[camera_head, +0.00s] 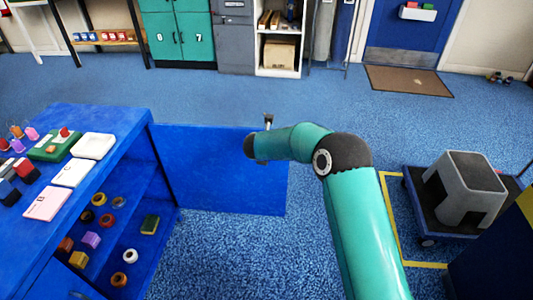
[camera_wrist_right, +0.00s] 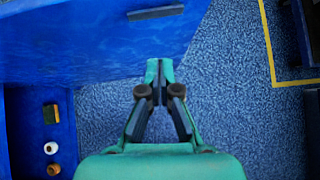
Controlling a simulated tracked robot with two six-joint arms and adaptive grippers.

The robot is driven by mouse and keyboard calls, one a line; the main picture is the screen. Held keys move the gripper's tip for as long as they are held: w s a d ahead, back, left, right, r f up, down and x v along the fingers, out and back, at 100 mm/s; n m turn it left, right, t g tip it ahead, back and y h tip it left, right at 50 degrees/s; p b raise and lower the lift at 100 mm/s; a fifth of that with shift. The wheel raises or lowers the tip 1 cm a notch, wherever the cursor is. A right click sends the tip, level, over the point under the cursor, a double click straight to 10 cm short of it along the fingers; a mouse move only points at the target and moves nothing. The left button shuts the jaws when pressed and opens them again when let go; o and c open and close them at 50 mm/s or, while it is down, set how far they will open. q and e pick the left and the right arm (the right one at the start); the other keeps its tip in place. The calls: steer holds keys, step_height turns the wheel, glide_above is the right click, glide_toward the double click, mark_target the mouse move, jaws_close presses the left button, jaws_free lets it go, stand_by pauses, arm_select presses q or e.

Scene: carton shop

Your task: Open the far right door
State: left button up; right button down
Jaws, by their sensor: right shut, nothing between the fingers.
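The blue cabinet (camera_head: 110,118) stands at the left. Its far right door (camera_head: 215,180) is swung wide open, standing out to the right from the cabinet's far end and showing its inner face. The door also shows in the right wrist view (camera_wrist_right: 90,40), with a dark bar handle (camera_wrist_right: 155,13). My right gripper (camera_wrist_right: 158,72) is shut and empty, beside the door and apart from the handle. In the head view my right arm reaches to the door's free edge, and its wrist hides the fingers. My left gripper is not in view.
A nearer blue door (camera_head: 58,284) looks closed. A trolley (camera_head: 408,190) with a grey step stool (camera_head: 464,185) stands right. Blue floor beyond the open door is clear.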

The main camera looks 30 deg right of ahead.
steer(key=s+f+v, duration=0.2)
steer(key=v, duration=1.1)
steer(key=s+a+f+m+g+y+b, duration=0.1)
steer(key=s+f+g, duration=0.2)
steer(key=s+f, duration=0.55)
steer(key=s+f+m+g+y, duration=0.25)
steer(key=s+f, duration=0.35)
steer(key=f, duration=0.6)
steer(key=s+a+f+m+y, duration=0.35)
steer(key=s+a+m, duration=0.45)
steer(key=m, duration=0.5)
steer(key=s+a+f+m+y, duration=0.35)
steer(key=s+a+m, duration=0.45)
steer(key=m, duration=0.6)
arm_select(q)
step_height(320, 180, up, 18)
steer(key=p, duration=1.9)
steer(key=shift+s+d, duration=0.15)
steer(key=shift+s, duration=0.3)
arm_select(e)
step_height(320, 180, up, 19)
steer(key=s, duration=0.1)
steer(key=shift+d+f+g+h, duration=0.2)
steer(key=shift+d+g+h, duration=0.15)
steer(key=shift+d, duration=0.05)
